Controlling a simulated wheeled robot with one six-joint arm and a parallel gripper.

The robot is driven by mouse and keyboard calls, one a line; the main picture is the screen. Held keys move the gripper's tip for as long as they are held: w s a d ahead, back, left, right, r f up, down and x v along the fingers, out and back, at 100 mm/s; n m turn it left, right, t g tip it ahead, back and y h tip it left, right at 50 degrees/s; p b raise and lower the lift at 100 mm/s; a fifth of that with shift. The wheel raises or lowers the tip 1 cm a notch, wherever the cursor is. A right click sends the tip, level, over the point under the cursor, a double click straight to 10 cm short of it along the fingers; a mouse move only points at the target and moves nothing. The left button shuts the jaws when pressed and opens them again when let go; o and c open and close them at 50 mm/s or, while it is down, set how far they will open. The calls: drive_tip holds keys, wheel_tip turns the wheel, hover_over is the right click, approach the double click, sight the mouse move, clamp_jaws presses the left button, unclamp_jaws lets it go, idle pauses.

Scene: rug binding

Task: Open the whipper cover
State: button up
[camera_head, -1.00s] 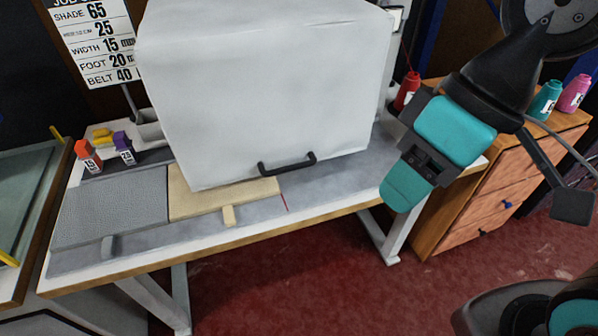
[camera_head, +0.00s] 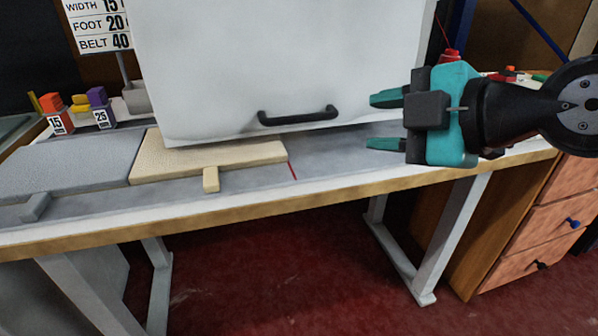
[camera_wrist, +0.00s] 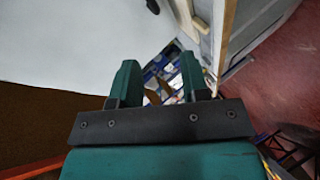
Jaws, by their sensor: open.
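The whipper cover (camera_head: 270,55) is a large white box-like cover standing over the back of the table. It is down, with a black bar handle (camera_head: 298,117) low on its front face. My gripper (camera_head: 385,119) is open and empty, to the right of the handle and apart from it, its teal fingers pointing left. In the wrist view my fingers (camera_wrist: 158,80) show spread with nothing between them. The white surface at the left there looks like the cover (camera_wrist: 70,40). Whatever is under the cover is hidden.
A tan board (camera_head: 205,157) with a small tab and a grey pad (camera_head: 65,165) lie on the table (camera_head: 330,190). Small orange and purple blocks (camera_head: 55,112) stand at the back left. A wooden drawer cabinet (camera_head: 545,215) stands at the right.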

wheel_tip(320, 180, down, 4)
drive_tip(key=w+n+t+b, duration=0.1)
drive_tip(key=n+t+b, duration=0.1)
drive_tip(key=b, duration=0.1)
drive_tip(key=n+p, duration=0.1)
drive_tip(key=p, duration=0.6)
approach(301, 119)
drive_tip(key=shift+t+y, duration=0.3)
drive_tip(key=x, duration=0.3)
drive_tip(key=p+x, duration=0.1)
drive_tip(key=x, duration=0.3)
drive_tip(key=f+x, duration=0.1)
drive_tip(key=x, duration=0.2)
drive_tip(key=shift+w+a, duration=0.15)
drive_tip(key=shift+w, duration=0.05)
drive_tip(key=shift+p, duration=0.3)
clamp_jaws()
